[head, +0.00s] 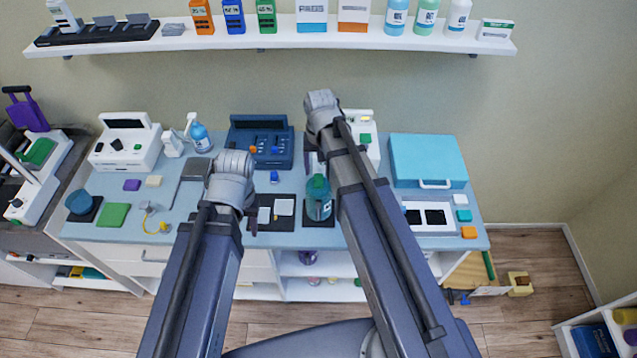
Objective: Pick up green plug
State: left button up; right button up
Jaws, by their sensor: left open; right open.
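I cannot clearly make out the green plug. A small green piece (366,138) shows on the white device (367,119) at the back, partly hidden behind my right arm. Another small green spot (138,147) is on the white device (107,152) at the left. Either is too small to identify. My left gripper (252,222) points down over the table's middle, left of the teal bottle, with its fingers mostly hidden by my arm. My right gripper (314,165) is partly hidden behind its arm, just behind the bottle. Both are open, and I see nothing held.
A teal bottle (318,208) stands near the front edge. A navy device (258,133) with orange and blue pieces stands behind; a blue plug-like piece (274,176) lies before it. A blue case (428,158) stands right. A wall shelf (280,42) hangs above.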

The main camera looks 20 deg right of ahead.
aim_at(319, 177)
jog(key=shift+w+f+b, duration=0.15)
jog(key=shift+f+b, duration=1.15)
jog(key=shift+f, duration=0.1)
jog(key=shift+w+f+b, duration=0.15)
jog(key=shift+f+b, duration=1.15)
jog(key=shift+f, duration=0.1)
jog(key=shift+r, duration=0.1)
jog(key=shift+c, duration=0.2)
jog(key=c, duration=1)
jog(key=shift+c, duration=0.2)
